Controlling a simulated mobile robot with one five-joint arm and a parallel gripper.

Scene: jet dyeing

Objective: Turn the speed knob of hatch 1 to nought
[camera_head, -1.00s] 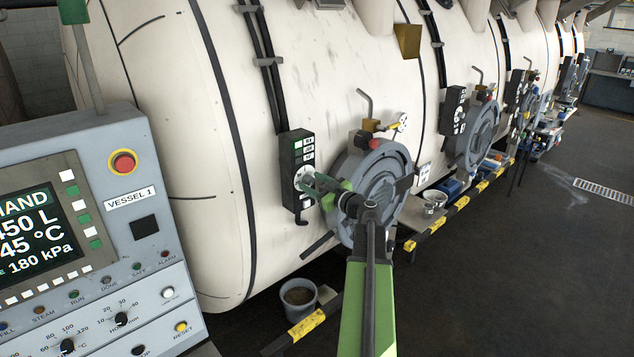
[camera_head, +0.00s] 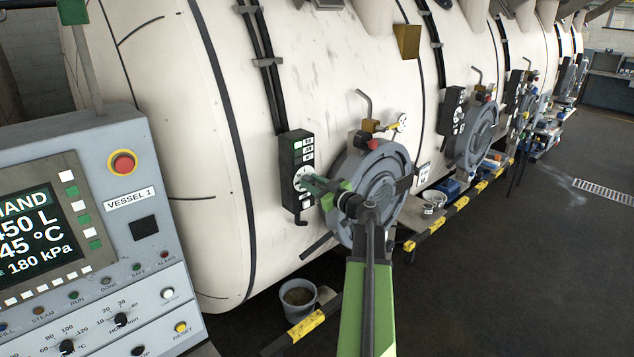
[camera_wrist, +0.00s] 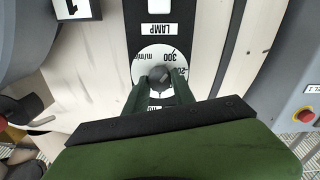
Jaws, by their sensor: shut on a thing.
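The speed knob (camera_wrist: 159,76) is a dark round knob on a white dial in the wrist view. The dial (camera_wrist: 148,57) reads "m/min" with "300" and a partly hidden "200". The dial sits on a black control box (camera_head: 297,160) beside the round grey hatch (camera_head: 375,185). My gripper (camera_wrist: 159,85) has its two green fingers on either side of the knob, shut on it. In the head view my gripper (camera_head: 313,183) reaches the dial from the right. The lower part of the dial and the knob's pointer are hard to make out.
A plate marked "1" (camera_wrist: 75,8) is nearby. The vessel 1 control panel (camera_head: 130,190) stands at the left. A bucket (camera_head: 298,297) is on the floor below. The floor to the right is open.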

